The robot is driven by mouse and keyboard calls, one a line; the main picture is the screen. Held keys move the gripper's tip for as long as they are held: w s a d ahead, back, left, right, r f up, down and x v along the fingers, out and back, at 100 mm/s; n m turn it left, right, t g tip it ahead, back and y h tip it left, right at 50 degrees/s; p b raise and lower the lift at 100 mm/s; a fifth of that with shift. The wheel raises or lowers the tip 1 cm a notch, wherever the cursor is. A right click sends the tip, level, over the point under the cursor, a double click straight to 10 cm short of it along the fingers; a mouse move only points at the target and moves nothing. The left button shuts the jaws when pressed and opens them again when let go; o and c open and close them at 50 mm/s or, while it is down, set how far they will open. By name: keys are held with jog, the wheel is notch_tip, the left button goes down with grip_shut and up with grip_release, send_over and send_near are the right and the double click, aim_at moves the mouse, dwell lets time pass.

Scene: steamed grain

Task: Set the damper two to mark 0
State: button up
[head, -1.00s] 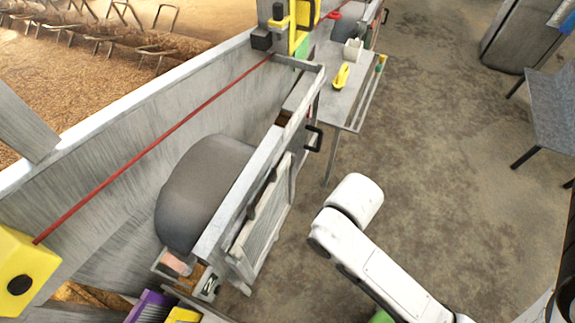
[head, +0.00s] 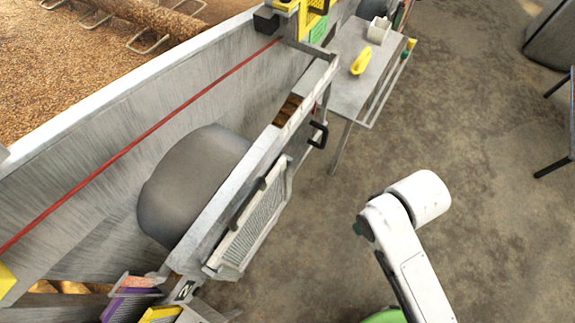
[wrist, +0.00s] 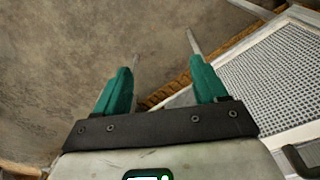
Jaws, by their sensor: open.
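A grey frame (head: 225,190) along the wall carries a black looped handle (head: 319,134) and a long black handle (head: 247,203) above a mesh panel (head: 250,232). The mesh panel also fills the right side of the wrist view (wrist: 272,75). My gripper (wrist: 165,50) is open and empty, with green fingers and thin metal tips. It is above the floor, left of the mesh panel. In the head view my white arm (head: 410,245) is right of the frame; its fingers are not clearly seen there.
A grey rounded body (head: 192,182) bulges behind the frame. A table (head: 340,85) with a yellow object (head: 361,60) and a white cup (head: 378,29) stands at the back. A red line (head: 140,138) runs along the wall. Open floor (head: 465,180) lies to the right.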

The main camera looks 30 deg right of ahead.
dwell(0.5)
jog(key=shift+f, duration=0.15)
jog(key=shift+c, duration=0.8)
jog(key=w+f+m+y+b, duration=0.1)
jog(key=f, duration=0.1)
jog(key=w+a+f+m+t+y+b, duration=0.1)
jog(key=f+m+b, duration=0.1)
jog(key=w+f+m+b, duration=0.2)
jog(key=f, duration=0.1)
jog(key=shift+w+a+f+t+y, duration=0.1)
jog(key=shift+a+t+y, duration=0.05)
jog(key=shift+t+y, duration=0.2)
jog(key=c, duration=0.4)
jog(key=m+t+y+b, duration=0.3)
jog(key=m+t+b, duration=1.05)
jog(key=m, duration=1.25)
send_near(325, 137)
jog(key=shift+t, duration=0.4)
jog(key=x, duration=0.3)
jog(key=f+x, duration=0.1)
jog(key=x, duration=0.3)
jog(key=f+x, duration=0.1)
jog(key=x, duration=0.2)
jog(key=shift+w+d, duration=0.25)
jog(key=shift+w, duration=0.1)
